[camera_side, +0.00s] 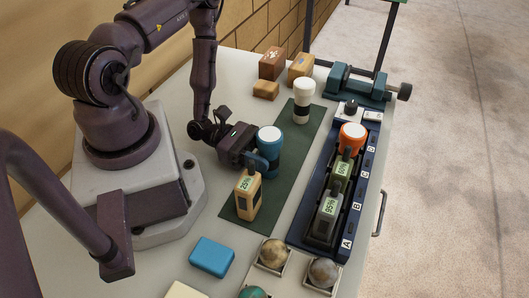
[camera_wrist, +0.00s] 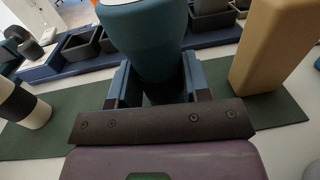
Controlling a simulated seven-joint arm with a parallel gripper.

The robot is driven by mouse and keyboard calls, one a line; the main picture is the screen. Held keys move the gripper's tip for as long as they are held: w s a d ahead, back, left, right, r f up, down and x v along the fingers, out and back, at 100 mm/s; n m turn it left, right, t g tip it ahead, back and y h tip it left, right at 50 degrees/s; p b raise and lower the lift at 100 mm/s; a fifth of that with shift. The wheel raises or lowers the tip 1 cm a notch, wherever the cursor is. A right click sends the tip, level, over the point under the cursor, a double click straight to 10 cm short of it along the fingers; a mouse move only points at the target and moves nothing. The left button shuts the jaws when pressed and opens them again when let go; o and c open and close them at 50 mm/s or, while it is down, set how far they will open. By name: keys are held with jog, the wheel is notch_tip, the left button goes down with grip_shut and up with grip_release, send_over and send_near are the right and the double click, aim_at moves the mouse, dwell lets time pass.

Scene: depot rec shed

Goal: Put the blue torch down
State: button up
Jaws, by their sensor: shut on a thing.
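The blue torch (camera_side: 269,135), with a wide blue head and a pale rim, is upright between the fingers of my gripper (camera_side: 262,160). My gripper is shut on it, below the head. In the wrist view the blue torch (camera_wrist: 148,38) stands between both fingers (camera_wrist: 157,88). It is over the green mat (camera_side: 293,165). Its lower end is hidden by the fingers, so I cannot tell whether it touches the mat. A tan battery (camera_side: 246,196) reading 25% stands on the mat close in front of the gripper; it shows at right in the wrist view (camera_wrist: 274,45).
A white-and-black torch (camera_side: 303,98) stands at the mat's far end. The navy dock (camera_side: 319,190) right of the mat holds an orange-topped torch (camera_side: 352,132) and batteries reading 60% and 95%. A blue box (camera_side: 211,257) and balls in trays (camera_side: 274,254) are nearer. Bare mat lies between the torches.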

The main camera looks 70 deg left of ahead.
jog(key=o, duration=1)
jog(key=shift+f, duration=0.15)
jog(key=v, duration=1.3)
jog(key=w+d+r+m+g+y, duration=0.1)
jog(key=r+m+y, duration=0.3)
jog(key=r+m, duration=0.4)
jog(key=w+d+r+m+g+y, duration=0.1)
jog(key=d+r+m+g+y, duration=0.2)
jog(key=r+m, duration=0.6)
jog(key=w+d+r+m+g+y, duration=0.1)
jog(key=d+r+m+y, duration=0.3)
jog(key=r, duration=1)
jog(key=shift+m+g+y, duration=0.9)
jog(key=shift+m+y, duration=0.4)
jog(key=shift+m, duration=1)
jog(key=o, duration=0.3)
jog(key=shift+s+d+r+t, duration=0.1)
jog(key=shift+r+t, duration=0.3)
jog(key=shift+r, duration=0.15)
